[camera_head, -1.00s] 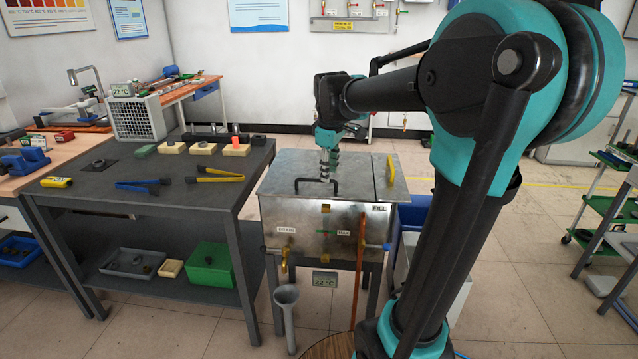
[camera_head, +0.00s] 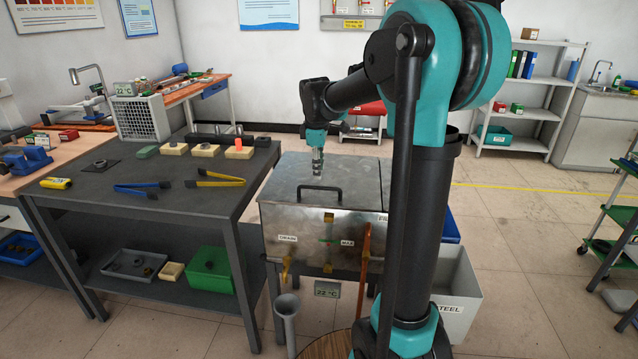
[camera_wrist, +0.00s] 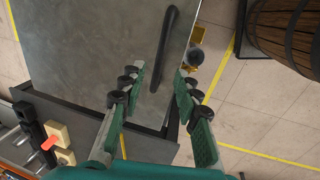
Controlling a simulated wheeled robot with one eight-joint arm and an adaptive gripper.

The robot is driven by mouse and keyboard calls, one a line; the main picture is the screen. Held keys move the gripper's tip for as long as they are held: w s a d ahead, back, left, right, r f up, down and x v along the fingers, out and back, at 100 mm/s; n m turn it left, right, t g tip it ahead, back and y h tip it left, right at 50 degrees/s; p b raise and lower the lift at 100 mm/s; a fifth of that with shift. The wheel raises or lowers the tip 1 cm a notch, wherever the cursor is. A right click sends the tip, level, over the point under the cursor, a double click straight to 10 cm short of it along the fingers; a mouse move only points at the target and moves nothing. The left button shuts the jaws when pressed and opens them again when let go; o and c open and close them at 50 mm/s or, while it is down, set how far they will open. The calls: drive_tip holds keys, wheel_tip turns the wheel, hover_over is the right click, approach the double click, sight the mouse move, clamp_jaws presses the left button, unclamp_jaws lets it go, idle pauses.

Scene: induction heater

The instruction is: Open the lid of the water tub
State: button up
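The water tub (camera_head: 305,230) is a grey metal box on a stand, right of the dark workbench. Its flat metal lid (camera_head: 290,172) lies closed, with a black bar handle (camera_head: 319,189) near the front edge. My gripper (camera_head: 317,172) points down over the lid, just behind the handle in the head view. In the wrist view my gripper (camera_wrist: 157,92) has its two fingers apart, with nothing clamped. The handle (camera_wrist: 170,50) runs lengthwise ahead of and between the fingers. Whether a finger touches the handle or lid cannot be told.
The workbench (camera_head: 105,205) at left holds blue and yellow tongs (camera_head: 215,179) and several small blocks. A grey funnel-topped pipe (camera_head: 287,318) and a white bin (camera_head: 455,295) stand by the tub. A wooden barrel (camera_wrist: 285,35) shows in the wrist view.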

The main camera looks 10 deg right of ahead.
sight(319, 188)
drive_tip(key=shift+w+d+f, duration=0.1)
drive_tip(key=shift+w+f, duration=0.1)
drive_tip(key=shift+f, duration=0.85)
drive_tip(key=shift+w+d+f, duration=0.1)
drive_tip(key=shift+w+f, duration=0.05)
drive_tip(key=shift+f, duration=0.85)
drive_tip(key=shift+w+d+f, duration=0.1)
drive_tip(key=shift+w+f, duration=0.1)
drive_tip(key=shift+f, duration=0.85)
clamp_jaws()
